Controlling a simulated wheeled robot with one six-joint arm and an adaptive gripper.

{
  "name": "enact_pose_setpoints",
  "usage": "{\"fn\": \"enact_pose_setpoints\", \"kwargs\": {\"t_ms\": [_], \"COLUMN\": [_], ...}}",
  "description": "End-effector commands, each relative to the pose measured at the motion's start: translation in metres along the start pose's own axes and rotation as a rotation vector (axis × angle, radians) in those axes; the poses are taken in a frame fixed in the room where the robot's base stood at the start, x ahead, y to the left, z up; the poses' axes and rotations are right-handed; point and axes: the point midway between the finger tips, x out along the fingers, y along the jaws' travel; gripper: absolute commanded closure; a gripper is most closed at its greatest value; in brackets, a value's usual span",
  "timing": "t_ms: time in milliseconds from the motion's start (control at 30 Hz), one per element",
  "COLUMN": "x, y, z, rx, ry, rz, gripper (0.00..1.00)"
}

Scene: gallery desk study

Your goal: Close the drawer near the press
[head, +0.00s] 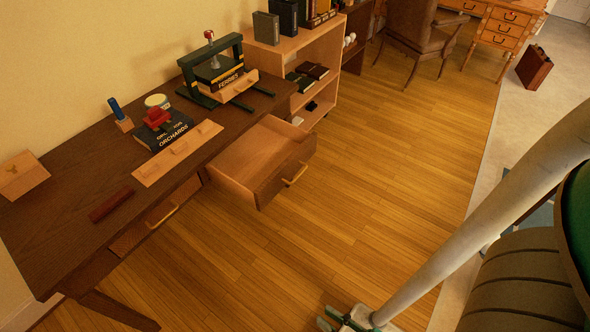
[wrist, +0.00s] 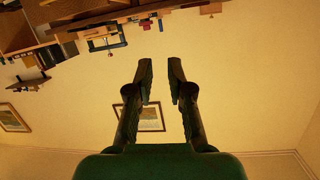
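The open drawer (head: 266,160) juts out from the front of the dark wooden desk (head: 75,205), with a brass handle (head: 296,174) on its front. The inside I can see looks bare. The green press (head: 220,72) stands on the desk above and behind the drawer, with a Ferries book in it. My gripper (head: 345,322) shows at the bottom edge of the head view, low and well apart from the drawer. In the wrist view my gripper (wrist: 159,75) has its fingers apart with nothing between them.
An Orchards book (head: 163,133), a light wooden rack (head: 178,152) and a dark red block (head: 111,204) lie on the desk. A bookshelf (head: 312,55) stands behind the drawer. A chair (head: 410,30) is farther back. The wooden floor (head: 345,215) before the drawer is clear.

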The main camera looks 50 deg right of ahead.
Motion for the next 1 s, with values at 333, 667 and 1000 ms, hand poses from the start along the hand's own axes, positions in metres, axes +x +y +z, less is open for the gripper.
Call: {"fn": "enact_pose_setpoints", "kwargs": {"t_ms": [333, 667, 1000], "x": [0.101, 0.2, 0.288], "y": [0.054, 0.135, 0.253], "z": [0.055, 0.074, 0.059], "rx": [0.457, 0.873, 1.264], "ry": [0.146, 0.341, 0.595], "rz": [0.162, 0.266, 0.311], "gripper": [1.0, 1.0, 1.0]}}
